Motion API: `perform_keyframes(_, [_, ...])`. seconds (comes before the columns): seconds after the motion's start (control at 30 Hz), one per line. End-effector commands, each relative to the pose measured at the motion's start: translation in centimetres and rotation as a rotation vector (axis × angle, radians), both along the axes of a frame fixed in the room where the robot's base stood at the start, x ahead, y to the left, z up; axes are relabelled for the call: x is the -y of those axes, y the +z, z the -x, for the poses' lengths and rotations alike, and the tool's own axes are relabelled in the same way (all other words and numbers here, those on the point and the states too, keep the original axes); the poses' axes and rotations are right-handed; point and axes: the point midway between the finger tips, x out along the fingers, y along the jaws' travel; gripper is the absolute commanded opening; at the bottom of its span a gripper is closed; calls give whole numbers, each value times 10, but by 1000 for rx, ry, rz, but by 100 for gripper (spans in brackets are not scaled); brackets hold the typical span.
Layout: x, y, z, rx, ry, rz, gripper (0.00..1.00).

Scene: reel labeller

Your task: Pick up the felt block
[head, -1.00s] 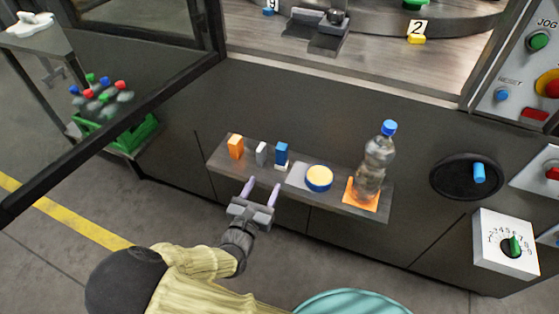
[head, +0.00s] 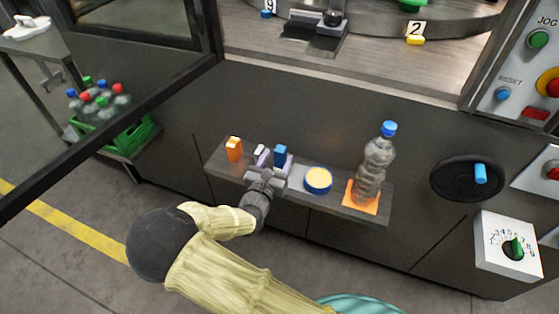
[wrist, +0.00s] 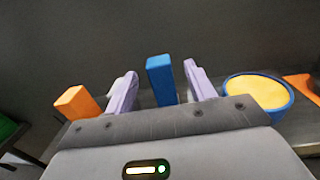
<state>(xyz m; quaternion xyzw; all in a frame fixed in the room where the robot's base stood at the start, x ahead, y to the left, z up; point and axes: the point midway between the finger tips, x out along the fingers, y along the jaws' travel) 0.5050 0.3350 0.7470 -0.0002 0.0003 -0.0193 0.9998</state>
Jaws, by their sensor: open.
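Several small blocks stand on the narrow shelf (head: 335,204); which one is felt is not clear by texture. In the wrist view the blue block (wrist: 160,80) is upright between the two lilac fingers of my gripper (wrist: 159,72), with gaps on both sides. My gripper (head: 274,166) is open and holds nothing. In the head view it covers the block's lower part. A grey-white block (head: 260,153) left of the blue one is partly hidden by a finger.
An orange block (head: 234,149) stands at the left of the shelf. The dark machine panel (head: 330,125) rises behind.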

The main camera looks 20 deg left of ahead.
Motion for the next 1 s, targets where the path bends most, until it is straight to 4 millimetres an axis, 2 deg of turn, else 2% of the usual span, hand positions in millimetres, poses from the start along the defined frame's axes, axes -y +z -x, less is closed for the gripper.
perform_keyframes(0.43, [0, 0, -9, 0, 0, 0, 55])
perform_keyframes(0.8, [1, -3, -55, 1, 0, 0, 55])
perform_keyframes(1.0, [1, -2, -57, -1, 1, 1, 55])
